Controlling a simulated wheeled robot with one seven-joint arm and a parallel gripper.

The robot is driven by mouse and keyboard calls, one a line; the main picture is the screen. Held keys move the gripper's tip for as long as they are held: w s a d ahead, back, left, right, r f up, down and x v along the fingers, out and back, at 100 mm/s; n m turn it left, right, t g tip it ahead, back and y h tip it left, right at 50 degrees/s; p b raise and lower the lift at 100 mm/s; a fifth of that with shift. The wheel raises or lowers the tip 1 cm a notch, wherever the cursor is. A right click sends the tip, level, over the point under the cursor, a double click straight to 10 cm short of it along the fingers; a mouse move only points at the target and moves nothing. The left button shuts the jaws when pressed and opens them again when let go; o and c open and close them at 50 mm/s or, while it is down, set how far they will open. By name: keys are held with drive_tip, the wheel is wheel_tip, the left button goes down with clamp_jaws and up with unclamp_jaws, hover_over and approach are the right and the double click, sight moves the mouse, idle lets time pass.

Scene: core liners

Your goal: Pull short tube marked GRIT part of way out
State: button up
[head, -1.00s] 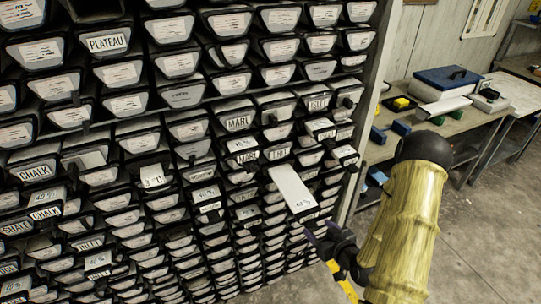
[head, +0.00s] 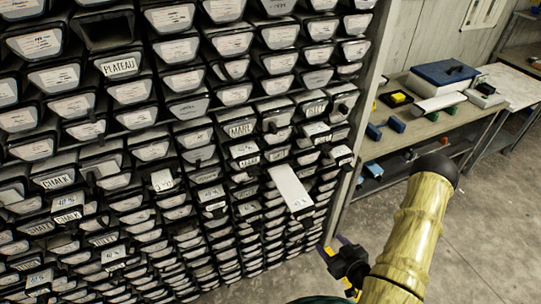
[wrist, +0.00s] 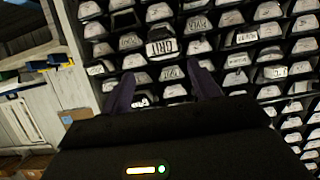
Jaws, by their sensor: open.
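A rack of stacked dark tubes with white end labels fills the left and middle of the head view. In the wrist view a large label reading GRIT (wrist: 163,47), upside down, shows ahead of my fingers; how long its tube is cannot be told. In the head view a small, blurred label that may read GRIT (head: 315,109) sits near the rack's right side. My gripper (head: 338,250) is low and right, apart from the rack fronts. In the wrist view my open gripper (wrist: 160,74) has its purple fingers spread, with nothing held between them.
A pale-topped tube (head: 290,187) sticks well out of the rack, up and left of my gripper. Several other tubes stick out slightly. A bench (head: 440,120) with a blue-lidded box (head: 443,78) stands right of the rack. The concrete floor (head: 480,230) is clear.

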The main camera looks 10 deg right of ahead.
drive_tip(key=p+v, duration=0.2)
drive_tip(key=v, duration=0.3)
drive_tip(key=shift+s+p, duration=0.1)
drive_tip(key=shift+p, duration=0.3)
drive_tip(key=w+r+n+g+h+b, duration=0.1)
drive_tip(key=w+r+g+h+b, duration=0.1)
drive_tip(key=w+g+h+b, duration=0.4)
drive_tip(key=s+a+r+m+g+y+b, duration=0.1)
drive_tip(key=s+a+r+m+g+b, duration=0.3)
drive_tip(key=a+r, duration=0.5)
drive_tip(key=shift+s+a+r+m+y+b, duration=0.35)
drive_tip(key=shift+s+b, duration=0.45)
drive_tip(key=shift+b, duration=0.4)
